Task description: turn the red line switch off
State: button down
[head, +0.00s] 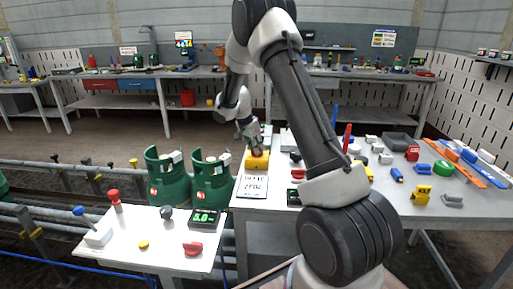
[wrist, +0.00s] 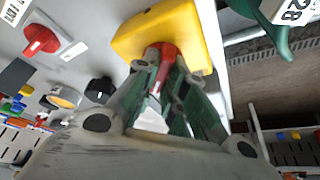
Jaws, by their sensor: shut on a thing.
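A yellow box (head: 257,161) stands on the white table's left edge and carries a red knob. In the wrist view the yellow box (wrist: 180,30) fills the upper middle, and the red knob (wrist: 164,52) stands out from it. My gripper (head: 255,147) is over the box. In the wrist view my gripper (wrist: 160,76) has its fingers on both sides of the red knob, shut on it. The fingers hide part of the knob, and which way it is turned cannot be told.
Another red switch (wrist: 42,40) on a white plate lies beside the box. Green gas cylinders (head: 212,181) stand just left of the table. A numbered plate (head: 253,187) lies in front of the box. A lower white table (head: 165,262) holds levers, a red handle and a display (head: 206,219).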

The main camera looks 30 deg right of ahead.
dwell(0.6)
jog(key=c, duration=1.5)
grip_release()
jog(key=v, duration=1.2)
jog(key=shift+w, duration=0.1)
